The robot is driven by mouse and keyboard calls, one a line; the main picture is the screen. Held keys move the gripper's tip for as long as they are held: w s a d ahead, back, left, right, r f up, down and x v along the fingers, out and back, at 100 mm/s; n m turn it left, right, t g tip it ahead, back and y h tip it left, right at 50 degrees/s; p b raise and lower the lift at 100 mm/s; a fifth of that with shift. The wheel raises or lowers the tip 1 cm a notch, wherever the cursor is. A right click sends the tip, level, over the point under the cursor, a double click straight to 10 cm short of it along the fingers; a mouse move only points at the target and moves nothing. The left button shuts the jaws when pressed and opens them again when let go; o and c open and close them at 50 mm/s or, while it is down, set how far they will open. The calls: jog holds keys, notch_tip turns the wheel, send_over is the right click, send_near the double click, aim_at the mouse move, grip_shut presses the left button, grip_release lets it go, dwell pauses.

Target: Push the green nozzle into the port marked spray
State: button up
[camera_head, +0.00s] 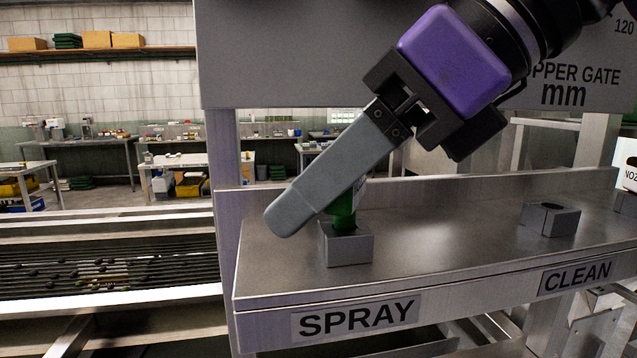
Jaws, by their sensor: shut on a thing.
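The green nozzle (343,218) stands upright at the grey port block (345,246) above the SPRAY label (356,317). Its lower end is at the block's top opening; how deep it sits I cannot tell. My gripper (292,212) reaches down from the upper right, tilted, and is shut on the nozzle. Its near finger covers the nozzle's upper part, and the far finger is hidden.
A second grey port block (550,218), with a dark hole, stands at the right above the CLEAN label (577,276). The metal shelf (450,235) between the blocks is clear. A grey panel (290,60) rises behind. Rollers (110,272) with small dark pieces lie at left.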

jog(key=shift+f+b, duration=0.65)
jog(key=shift+f, duration=0.2)
jog(key=o, duration=1.4)
jog(key=shift+d+r, duration=0.1)
jog(key=shift+r, duration=0.05)
jog(key=v, duration=0.7)
jog(key=shift+d+r, duration=0.2)
